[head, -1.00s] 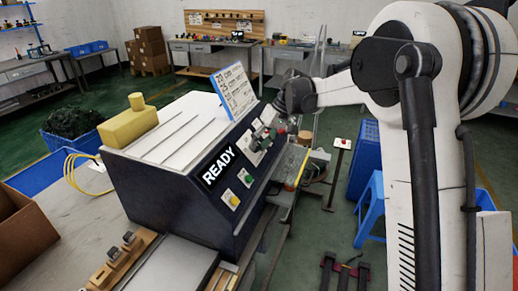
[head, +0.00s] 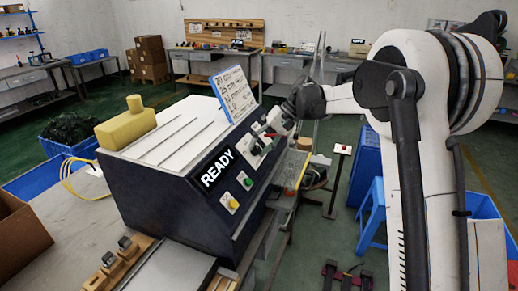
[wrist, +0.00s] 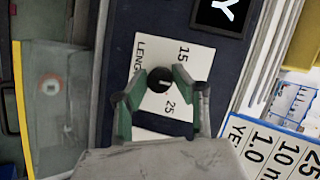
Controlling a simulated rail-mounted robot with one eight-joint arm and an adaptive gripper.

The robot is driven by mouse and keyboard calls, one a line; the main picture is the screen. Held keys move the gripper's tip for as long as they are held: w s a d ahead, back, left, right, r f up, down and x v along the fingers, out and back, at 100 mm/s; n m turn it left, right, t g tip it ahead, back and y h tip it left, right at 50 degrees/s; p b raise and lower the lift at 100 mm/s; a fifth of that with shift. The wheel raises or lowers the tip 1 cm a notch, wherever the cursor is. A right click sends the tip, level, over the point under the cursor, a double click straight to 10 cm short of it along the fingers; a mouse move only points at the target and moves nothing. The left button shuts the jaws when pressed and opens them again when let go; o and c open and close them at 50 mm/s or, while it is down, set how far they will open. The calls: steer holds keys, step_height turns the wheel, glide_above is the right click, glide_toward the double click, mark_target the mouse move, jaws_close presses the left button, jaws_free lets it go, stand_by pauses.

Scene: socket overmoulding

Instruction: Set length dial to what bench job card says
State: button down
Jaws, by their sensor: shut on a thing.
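The length dial (wrist: 160,80) is a round black knob on a white plate marked "LENG", 15 and 25 in the wrist view. My gripper (wrist: 157,87) has its green-padded fingers on either side of the knob and is shut on it. The knob's exact setting is hard to read. In the head view my gripper (head: 268,128) is at the machine's front panel and hides the dial. A white card with a blue edge (head: 235,92) stands on the machine; the wrist view shows part of it (wrist: 282,150), with "25", "10 m", "1.0" and "YE".
The dark machine's display (head: 217,166) reads READY. A green button (head: 248,182) and a yellow button (head: 234,204) sit below the panel. A yellow block (head: 126,126) lies on the machine's top. A blue stool (head: 372,215) stands on the floor to the right.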

stand_by(0.3)
steer(key=c, duration=1.7)
jaws_free()
steer(key=v, duration=1.2)
